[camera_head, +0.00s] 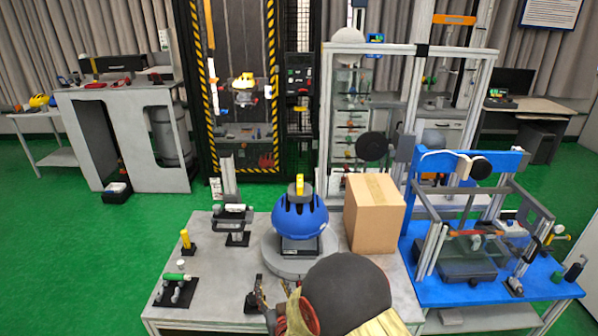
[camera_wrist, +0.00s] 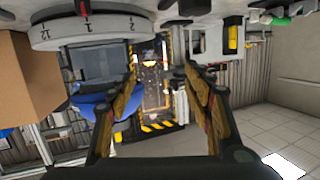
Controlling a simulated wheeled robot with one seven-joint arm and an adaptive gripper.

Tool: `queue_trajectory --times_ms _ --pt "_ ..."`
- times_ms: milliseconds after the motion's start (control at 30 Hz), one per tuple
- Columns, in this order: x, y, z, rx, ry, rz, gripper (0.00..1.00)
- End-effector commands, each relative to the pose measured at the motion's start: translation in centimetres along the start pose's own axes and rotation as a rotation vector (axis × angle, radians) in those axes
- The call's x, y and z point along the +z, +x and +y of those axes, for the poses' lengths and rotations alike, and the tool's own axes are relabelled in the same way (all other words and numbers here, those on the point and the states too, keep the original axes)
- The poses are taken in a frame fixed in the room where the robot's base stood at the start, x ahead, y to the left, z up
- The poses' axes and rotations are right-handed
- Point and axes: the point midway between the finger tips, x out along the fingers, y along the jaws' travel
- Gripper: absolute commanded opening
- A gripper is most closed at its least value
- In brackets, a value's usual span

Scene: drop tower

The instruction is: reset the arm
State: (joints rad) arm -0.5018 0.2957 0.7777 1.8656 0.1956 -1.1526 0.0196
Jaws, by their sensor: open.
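My gripper (camera_head: 281,306) is low in the middle of the head view, at the front of the grey workbench (camera_head: 215,300), partly hidden by my own dark, rounded arm link. In the wrist view, which looks upside down, my gripper (camera_wrist: 161,78) shows two separated fingers with nothing between them. A blue helmet (camera_head: 300,220) sits on a round grey stand (camera_head: 272,262) just beyond my gripper. A yellow-and-grey piece is on top of the helmet. The helmet (camera_wrist: 90,105) also shows beside the left finger in the wrist view.
A cardboard box (camera_head: 374,212) stands right of the helmet. Small fixtures (camera_head: 177,288) lie on the bench's left side. A blue table (camera_head: 425,285) with a framed rig is at right. A striped drop tower (camera_head: 241,110) stands behind. Open green floor lies at left.

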Motion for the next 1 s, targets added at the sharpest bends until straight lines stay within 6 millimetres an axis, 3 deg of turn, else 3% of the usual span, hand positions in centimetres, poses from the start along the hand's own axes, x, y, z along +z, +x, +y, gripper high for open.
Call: queue_trajectory --times_ms 33,167,267,367,500,567,733,900,1000 --pt "-2.8 -0.1 1.2 0.013 0.012 -0.027 0.51" --pt "-7.5 -1.6 3.9 0.04 0.035 -0.131 0.51" --pt "-10.8 -3.9 6.1 0.06 0.049 -0.21 0.51" --pt "-13.8 -7.2 8.1 0.08 0.06 -0.288 0.51" --pt "-16.9 -13.2 10.7 0.111 0.073 -0.398 0.51" --pt "-17.9 -16.2 11.7 0.127 0.078 -0.444 0.51" --pt "-19.4 -25.9 13.9 0.177 0.094 -0.58 0.51" --pt "-19.0 -35.9 14.9 0.232 0.114 -0.709 0.51" --pt "-18.3 -40.4 14.9 0.258 0.127 -0.769 0.51"
